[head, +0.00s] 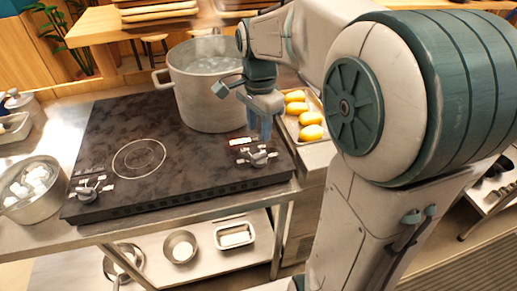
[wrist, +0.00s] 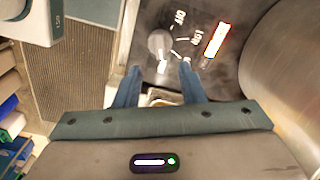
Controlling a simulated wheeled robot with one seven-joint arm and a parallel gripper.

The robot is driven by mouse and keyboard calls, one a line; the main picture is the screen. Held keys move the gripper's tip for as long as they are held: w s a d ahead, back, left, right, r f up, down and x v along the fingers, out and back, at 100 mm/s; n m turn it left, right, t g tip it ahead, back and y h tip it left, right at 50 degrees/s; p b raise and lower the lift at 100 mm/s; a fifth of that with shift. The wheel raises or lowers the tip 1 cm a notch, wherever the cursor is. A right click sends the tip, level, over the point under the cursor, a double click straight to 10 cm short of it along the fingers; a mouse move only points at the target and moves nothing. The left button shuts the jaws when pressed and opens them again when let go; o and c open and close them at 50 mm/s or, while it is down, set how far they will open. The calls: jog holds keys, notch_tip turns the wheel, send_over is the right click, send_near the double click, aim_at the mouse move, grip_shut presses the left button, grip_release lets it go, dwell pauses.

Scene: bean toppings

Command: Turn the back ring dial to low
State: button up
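A grey dial knob (wrist: 158,42) shows in the wrist view on the dark stove panel, with OFF and LOW labels to its right. Its exact setting is hard to read. My gripper (wrist: 160,66) is open, its two blue fingers spread, with the knob just past the fingertips and roughly between them. No contact is clear. In the head view my gripper (head: 261,128) points down over the right side of the cooktop (head: 190,170), just behind the right-hand dial cluster (head: 258,155). I cannot tell there which dial serves the back ring.
A large steaming pot (head: 207,95) stands on the back of the cooktop, close to my gripper; its wall (wrist: 285,70) fills the wrist view's right side. A lit strip (wrist: 217,40) lies beside the labels. A tray of yellow items (head: 310,132) is at right. The front-left ring (head: 138,159) is bare.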

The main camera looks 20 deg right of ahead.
aim_at(259, 154)
notch_tip(259, 154, down, 8)
jog(key=shift+f, duration=0.15)
dwell(0.3)
grip_shut()
